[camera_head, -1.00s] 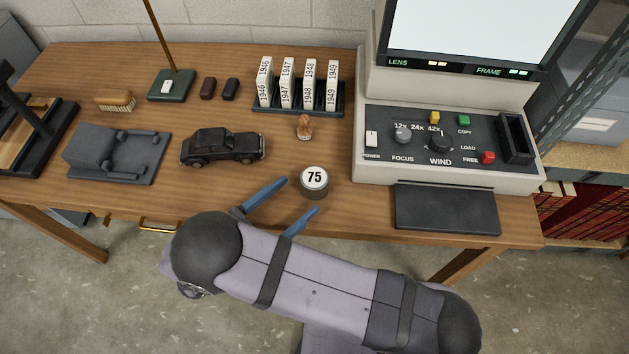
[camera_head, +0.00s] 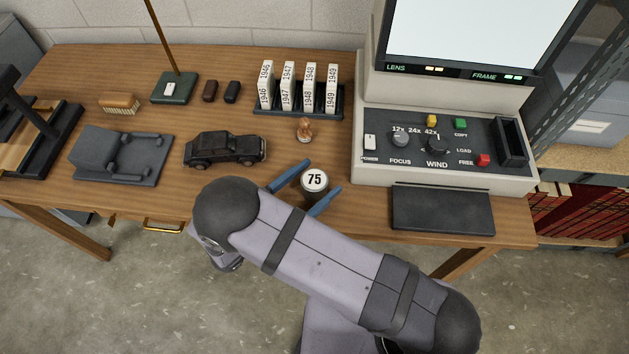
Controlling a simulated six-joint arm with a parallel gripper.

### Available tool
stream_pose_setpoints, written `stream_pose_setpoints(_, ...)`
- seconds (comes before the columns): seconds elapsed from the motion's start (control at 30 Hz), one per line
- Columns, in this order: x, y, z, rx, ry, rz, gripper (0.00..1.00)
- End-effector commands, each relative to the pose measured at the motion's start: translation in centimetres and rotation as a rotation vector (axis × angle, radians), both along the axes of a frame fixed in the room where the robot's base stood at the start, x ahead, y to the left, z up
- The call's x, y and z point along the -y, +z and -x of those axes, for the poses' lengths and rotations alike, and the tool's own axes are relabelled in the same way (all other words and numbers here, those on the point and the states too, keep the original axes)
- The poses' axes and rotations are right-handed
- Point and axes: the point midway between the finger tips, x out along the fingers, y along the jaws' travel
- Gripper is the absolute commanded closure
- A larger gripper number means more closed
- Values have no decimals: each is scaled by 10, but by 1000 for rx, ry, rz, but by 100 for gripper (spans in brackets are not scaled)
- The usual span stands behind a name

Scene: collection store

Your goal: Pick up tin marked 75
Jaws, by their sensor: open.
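The tin marked 75 (camera_head: 315,181) is a small round tin with a white lid and dark side. It stands upright near the front edge of the wooden desk (camera_head: 215,110). My gripper (camera_head: 307,182) is open, with its two blue fingers on either side of the tin, one at upper left and one at lower right. I cannot tell whether either finger touches it. My arm hides part of the desk's front edge.
A microfilm reader (camera_head: 435,170) with a dark front plate (camera_head: 442,209) stands to the right. A small brown figure (camera_head: 304,129) and a rack of year-marked boxes (camera_head: 298,98) are behind the tin. A black model car (camera_head: 224,149) is to the left.

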Motion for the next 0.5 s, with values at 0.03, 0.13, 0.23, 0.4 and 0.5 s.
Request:
stream_pose_setpoints(0.03, 1, 0, -1, 0, 0, 0, 29)
stream_pose_setpoints(0.13, 1, 0, -1, 0, 1, 0, 29)
stream_pose_setpoints(0.23, 0, 0, -1, 0, 1, 0, 31)
stream_pose_setpoints(0.4, 0, 0, -1, 0, 1, 0, 72)
stream_pose_setpoints(0.5, 0, 0, 0, 0, 1, 0, 75)
